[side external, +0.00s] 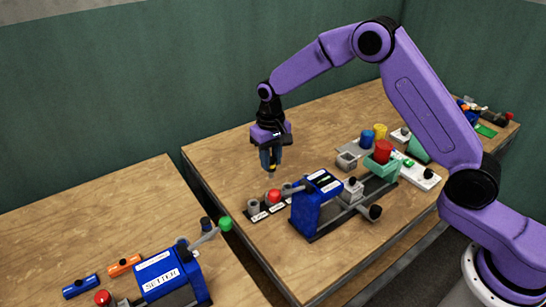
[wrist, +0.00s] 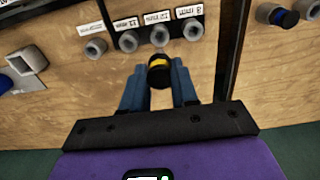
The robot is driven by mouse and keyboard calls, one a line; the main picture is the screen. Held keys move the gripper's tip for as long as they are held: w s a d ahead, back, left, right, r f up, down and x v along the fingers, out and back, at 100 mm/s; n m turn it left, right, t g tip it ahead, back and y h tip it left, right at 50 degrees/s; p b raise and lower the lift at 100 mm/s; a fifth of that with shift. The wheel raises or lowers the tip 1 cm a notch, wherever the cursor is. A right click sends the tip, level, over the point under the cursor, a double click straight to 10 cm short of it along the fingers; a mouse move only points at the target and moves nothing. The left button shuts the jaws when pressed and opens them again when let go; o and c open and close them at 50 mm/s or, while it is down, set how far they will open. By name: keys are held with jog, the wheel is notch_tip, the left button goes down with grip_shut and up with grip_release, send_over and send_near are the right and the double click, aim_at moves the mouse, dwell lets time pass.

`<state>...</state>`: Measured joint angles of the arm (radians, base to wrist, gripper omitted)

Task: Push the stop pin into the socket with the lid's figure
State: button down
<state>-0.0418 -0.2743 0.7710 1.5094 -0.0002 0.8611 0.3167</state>
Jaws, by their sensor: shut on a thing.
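My gripper (side external: 271,163) is shut on the stop pin, a dark pin with a yellow band that shows between the blue fingers in the wrist view (wrist: 159,72). It holds the pin above the table, clear of the sockets. A row of several grey sockets, among them a left one (wrist: 95,48), a middle one (wrist: 160,36) and a right one (wrist: 193,30), lies just beyond the pin. Each has a white label; the right label (wrist: 189,11) seems to read 8, the others are too small to read surely. I cannot make out the lid's figure.
A second table holds a blue setter (side external: 165,281). The table left of my gripper is clear.

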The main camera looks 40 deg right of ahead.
aim_at(271, 177)
jog(key=shift+f, duration=2.85)
jog(key=shift+f, duration=2.05)
jog(key=c, duration=0.8)
grip_release()
notch_tip(271, 177, up, 17)
jog(key=shift+r, duration=0.2)
